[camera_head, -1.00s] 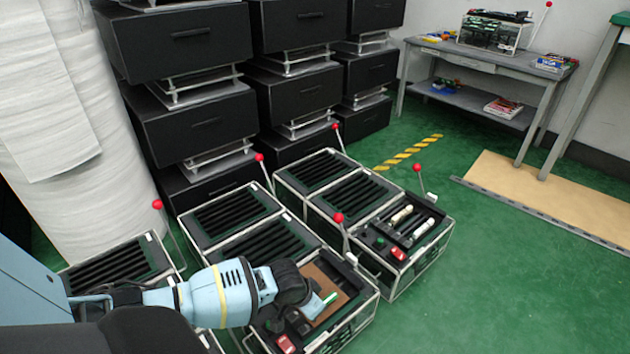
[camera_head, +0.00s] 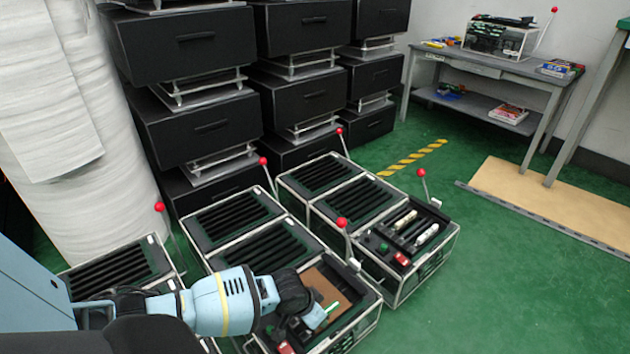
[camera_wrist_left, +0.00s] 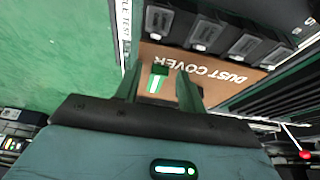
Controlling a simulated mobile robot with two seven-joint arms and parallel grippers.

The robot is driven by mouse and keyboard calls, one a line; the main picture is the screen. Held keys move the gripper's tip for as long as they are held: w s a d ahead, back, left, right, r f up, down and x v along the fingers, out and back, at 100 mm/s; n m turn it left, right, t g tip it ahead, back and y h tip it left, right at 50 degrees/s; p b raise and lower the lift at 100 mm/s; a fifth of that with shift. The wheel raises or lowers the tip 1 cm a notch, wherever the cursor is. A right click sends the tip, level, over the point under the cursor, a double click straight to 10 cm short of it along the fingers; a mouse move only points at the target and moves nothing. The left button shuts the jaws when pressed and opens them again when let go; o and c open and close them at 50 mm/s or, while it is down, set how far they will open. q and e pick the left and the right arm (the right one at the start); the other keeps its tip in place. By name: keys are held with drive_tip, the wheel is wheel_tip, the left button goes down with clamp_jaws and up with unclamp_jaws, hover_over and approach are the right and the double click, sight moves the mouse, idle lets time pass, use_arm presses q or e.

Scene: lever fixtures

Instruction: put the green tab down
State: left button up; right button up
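The green tab (camera_wrist_left: 157,80), a small green piece with a white stripe, is at the brown board marked DUST COVER (camera_wrist_left: 215,72) in the left wrist view. In the head view a bit of green (camera_head: 332,307) shows at my left gripper (camera_head: 322,312), over the brown board (camera_head: 326,284) in the front lever box. In the wrist view the fingers of my left gripper (camera_wrist_left: 160,84) stand apart on either side of the tab, with gaps visible. Whether the tab rests fully on the board is hard to tell. My right gripper is not in view.
The front box has a red-knobbed lever (camera_head: 342,223) close to my left gripper and a red switch (camera_head: 286,347). Another open box (camera_head: 405,240) stands behind right. Black drawer units (camera_head: 205,125) stand at the back. Green floor (camera_head: 480,290) is clear on the right.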

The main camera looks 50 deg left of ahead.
use_arm(q)
drive_tip(key=shift+r, duration=0.25)
drive_tip(key=p+v, duration=0.6)
drive_tip(key=v, duration=0.5)
drive_tip(key=shift+s+r+p, duration=0.15)
drive_tip(key=shift+r+p, duration=0.2)
drive_tip(key=shift+r, duration=0.05)
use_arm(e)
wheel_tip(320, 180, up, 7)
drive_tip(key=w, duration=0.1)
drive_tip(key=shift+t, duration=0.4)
